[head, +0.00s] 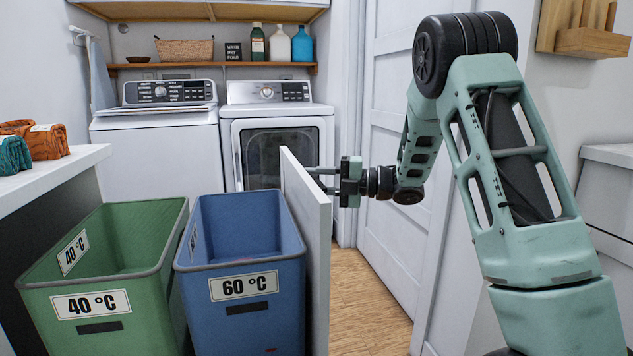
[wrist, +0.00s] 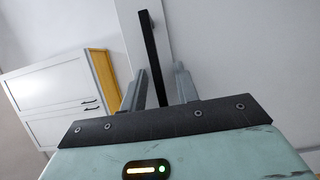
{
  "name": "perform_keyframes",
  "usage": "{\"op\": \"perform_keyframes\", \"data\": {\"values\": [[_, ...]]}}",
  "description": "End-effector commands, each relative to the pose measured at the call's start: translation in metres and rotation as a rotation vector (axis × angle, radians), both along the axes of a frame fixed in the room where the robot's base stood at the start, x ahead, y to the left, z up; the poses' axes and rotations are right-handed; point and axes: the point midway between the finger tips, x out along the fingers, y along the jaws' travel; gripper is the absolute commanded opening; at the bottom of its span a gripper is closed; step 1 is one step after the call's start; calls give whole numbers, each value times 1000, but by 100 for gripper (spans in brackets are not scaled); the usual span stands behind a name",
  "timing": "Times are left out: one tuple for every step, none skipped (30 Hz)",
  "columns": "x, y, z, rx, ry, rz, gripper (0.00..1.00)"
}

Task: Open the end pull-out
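The end pull-out stands out from the counter end in the head view, with its tall white front panel (head: 308,222) at the right. A green bin (head: 105,270) marked 40 °C and a blue bin (head: 243,265) marked 60 °C are behind that panel. My gripper (head: 322,178) is at the panel's outer face, near its top. In the wrist view a dark bar handle (wrist: 151,52) runs between the two fingers of my gripper (wrist: 157,85). Gaps show on both sides of the bar, so the fingers look open around it. Handle contact is unclear in the head view.
A white counter (head: 45,180) with folded towels (head: 38,140) is at the left. A washer (head: 160,140) and a dryer (head: 280,140) stand behind the bins. Wood floor (head: 365,305) is clear right of the panel, up to a white door (head: 395,130).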

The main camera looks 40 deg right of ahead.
Motion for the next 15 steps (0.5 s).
{"op": "perform_keyframes", "data": {"values": [[-1,-1,0,0,0,0,31],[-1,-2,0,0,0,-1,31],[-3,-3,1,0,0,-1,31],[-5,-5,1,0,0,-1,31],[-7,-8,1,0,0,-1,31],[-10,-12,1,0,0,-2,31],[-14,-16,1,-1,1,-4,31],[-18,-21,1,0,0,-5,31],[-23,-27,1,0,1,-4,31],[-28,-32,1,-1,1,-6,31],[-32,-37,1,0,0,-5,31],[-39,-44,1,0,1,-6,31],[-44,-50,1,1,1,-6,31],[-49,-55,1,0,1,-5,31],[-55,-62,1,0,1,-7,31]]}}
